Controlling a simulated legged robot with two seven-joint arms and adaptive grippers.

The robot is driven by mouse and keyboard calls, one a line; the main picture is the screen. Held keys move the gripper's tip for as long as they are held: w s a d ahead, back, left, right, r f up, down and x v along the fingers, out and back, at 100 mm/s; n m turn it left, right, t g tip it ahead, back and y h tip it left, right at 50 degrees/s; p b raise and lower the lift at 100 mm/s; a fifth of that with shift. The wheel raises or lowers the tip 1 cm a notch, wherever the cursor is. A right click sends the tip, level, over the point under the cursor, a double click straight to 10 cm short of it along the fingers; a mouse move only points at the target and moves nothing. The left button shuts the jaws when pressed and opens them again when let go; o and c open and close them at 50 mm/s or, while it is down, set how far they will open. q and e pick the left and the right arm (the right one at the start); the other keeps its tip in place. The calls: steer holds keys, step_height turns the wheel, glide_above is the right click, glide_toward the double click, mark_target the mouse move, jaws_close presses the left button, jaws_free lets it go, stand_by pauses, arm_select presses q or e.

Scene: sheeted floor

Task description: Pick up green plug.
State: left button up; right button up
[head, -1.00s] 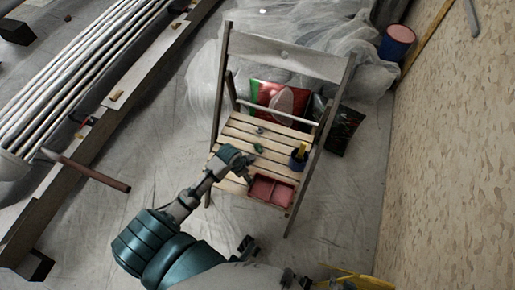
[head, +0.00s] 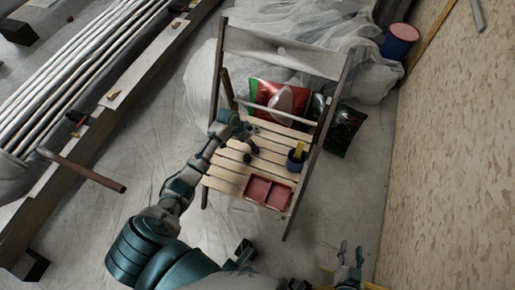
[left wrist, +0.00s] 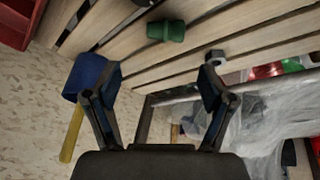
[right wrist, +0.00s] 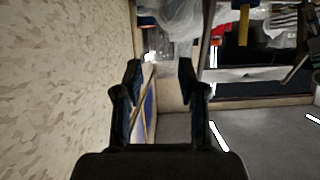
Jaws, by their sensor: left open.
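The green plug (left wrist: 166,31) lies on the slatted wooden seat of a folding chair (head: 238,177), at the top of the left wrist view. I cannot make it out in the head view, where my left gripper and arm cover that part of the seat. My left gripper (head: 254,143) is over the seat. In the left wrist view its fingers (left wrist: 158,76) are spread and empty, with the plug beyond their tips. My right gripper (head: 350,254) is off to the chair's lower right, by the wall. Its fingers (right wrist: 160,72) are apart with nothing between them.
A metal nut (left wrist: 215,57) lies near the plug. The chair's backrest (head: 262,45) rises behind. Colourful bags (head: 335,130) stand behind the seat. Bare floor (head: 335,195) lies right of the chair.

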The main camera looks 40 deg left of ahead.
arm_select(q)
steer(key=f, duration=0.2)
steer(key=shift+w+f+b, duration=0.35)
steer(key=shift+a+f, duration=0.15)
steer(key=shift+f, duration=0.05)
steer(key=shift+w+a+f+b, duration=0.1)
steer(key=shift+f+b, duration=0.45)
steer(key=shift+f, duration=0.35)
steer(key=x, duration=0.1)
steer(key=b+x, duration=0.1)
steer(key=x, duration=0.1)
steer(key=shift+d+r, duration=0.1)
steer(key=shift+d, duration=0.2)
steer(key=shift+d+b, duration=0.2)
steer(key=shift+b, duration=0.15)
steer(key=shift+a, duration=0.3)
steer(key=shift+c, duration=0.7)
steer(key=shift+a+f, duration=0.1)
steer(key=shift+f, duration=0.1)
steer(key=c, duration=0.8)
steer(key=shift+c, duration=0.8)
steer(key=shift+d+r, duration=0.2)
steer(key=shift+d, duration=0.05)
arm_select(e)
step_height(320, 180, up, 9)
steer(key=w+a+t+y, duration=0.2)
steer(key=t, duration=0.5)
steer(key=shift+w+a, duration=0.15)
steer(key=shift+w, duration=0.1)
